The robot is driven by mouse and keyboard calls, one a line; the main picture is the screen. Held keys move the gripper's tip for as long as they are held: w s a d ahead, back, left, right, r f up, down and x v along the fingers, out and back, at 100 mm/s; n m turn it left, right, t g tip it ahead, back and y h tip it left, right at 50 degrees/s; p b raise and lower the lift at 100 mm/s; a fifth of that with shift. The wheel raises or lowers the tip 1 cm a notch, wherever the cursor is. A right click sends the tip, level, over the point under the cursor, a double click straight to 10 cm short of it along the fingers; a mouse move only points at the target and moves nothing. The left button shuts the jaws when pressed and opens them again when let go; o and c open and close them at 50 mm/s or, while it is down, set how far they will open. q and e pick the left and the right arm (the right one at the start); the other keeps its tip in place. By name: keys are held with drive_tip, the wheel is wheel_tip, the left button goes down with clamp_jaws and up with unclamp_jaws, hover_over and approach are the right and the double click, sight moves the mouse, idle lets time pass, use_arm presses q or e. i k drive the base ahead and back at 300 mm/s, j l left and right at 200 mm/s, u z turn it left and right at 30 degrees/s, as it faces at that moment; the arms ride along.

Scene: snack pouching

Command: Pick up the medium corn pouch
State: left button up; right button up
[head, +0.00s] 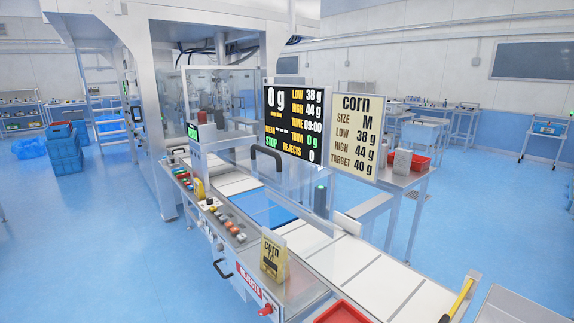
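A yellow pouch-like item (273,256) marked "corn", with a smaller mark below that looks like M, stands upright on the metal ledge at the near side of the conveyor. A cream sign (356,131) reads corn, size M, low 38 g, high 44 g, target 40 g. A smaller yellow item (199,190) stands farther back by the control buttons; its print is too small to read. Neither of my grippers is in view.
A conveyor with white belt sections (372,276) and a blue section (254,207) runs behind the ledge, beside clear guards. A black display (293,122) reads 0 g and STOP. A red tray (342,312) is at the bottom edge. A black-and-yellow handle (459,299) sits lower right.

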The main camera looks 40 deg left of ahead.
sight(274, 258)
drive_tip(key=u, duration=1.35)
